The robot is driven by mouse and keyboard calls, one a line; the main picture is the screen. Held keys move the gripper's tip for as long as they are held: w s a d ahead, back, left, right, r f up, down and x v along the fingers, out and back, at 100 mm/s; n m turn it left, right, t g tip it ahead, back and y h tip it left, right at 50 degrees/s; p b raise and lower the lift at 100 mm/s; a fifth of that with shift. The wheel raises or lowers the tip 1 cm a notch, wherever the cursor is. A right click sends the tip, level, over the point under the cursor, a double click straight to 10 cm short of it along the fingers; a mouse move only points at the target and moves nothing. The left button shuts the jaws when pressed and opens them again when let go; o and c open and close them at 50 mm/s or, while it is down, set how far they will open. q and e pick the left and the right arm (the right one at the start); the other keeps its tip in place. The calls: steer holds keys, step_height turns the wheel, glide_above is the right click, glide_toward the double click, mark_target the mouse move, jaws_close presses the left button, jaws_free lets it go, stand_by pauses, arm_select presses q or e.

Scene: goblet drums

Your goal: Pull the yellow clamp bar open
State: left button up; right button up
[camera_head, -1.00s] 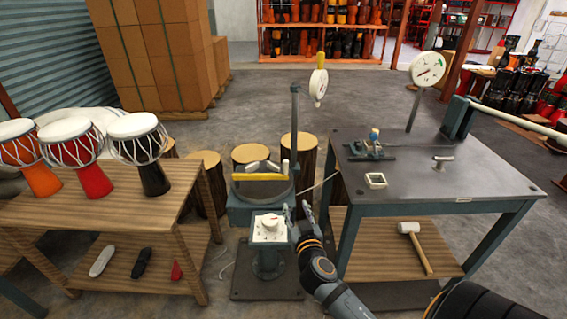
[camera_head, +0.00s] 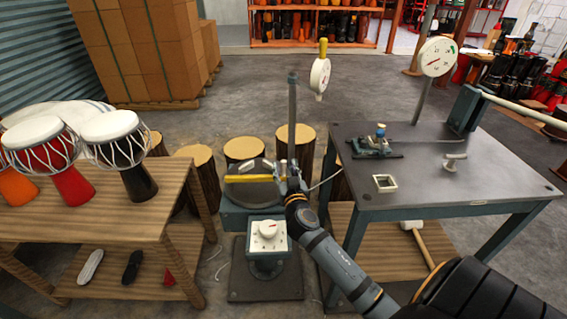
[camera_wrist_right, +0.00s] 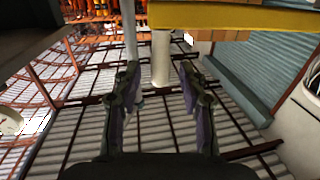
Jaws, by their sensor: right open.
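The yellow clamp bar (camera_head: 248,179) lies across the top of the round machine (camera_head: 234,195) left of the right table. In the wrist view the bar (camera_wrist_right: 235,16) crosses the top right. A pale upright handle (camera_wrist_right: 161,60) hangs below its end. My right gripper (camera_head: 283,177) is at the bar's right end and hides part of it. In the wrist view my open right fingers (camera_wrist_right: 158,82) stand on either side of the handle's line, with visible gaps; whether the handle is fully between the tips I cannot tell. My left gripper is out of view.
A dial box (camera_head: 267,236) sits at the machine's front. A grey post (camera_head: 292,115) rises close behind my right gripper. The dark-topped table (camera_head: 480,178) is to the right, and a wooden table with goblet drums (camera_head: 120,215) to the left.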

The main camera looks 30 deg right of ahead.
steer(key=shift+x, duration=1.1)
jaws_close()
steer(key=shift+a, duration=0.1)
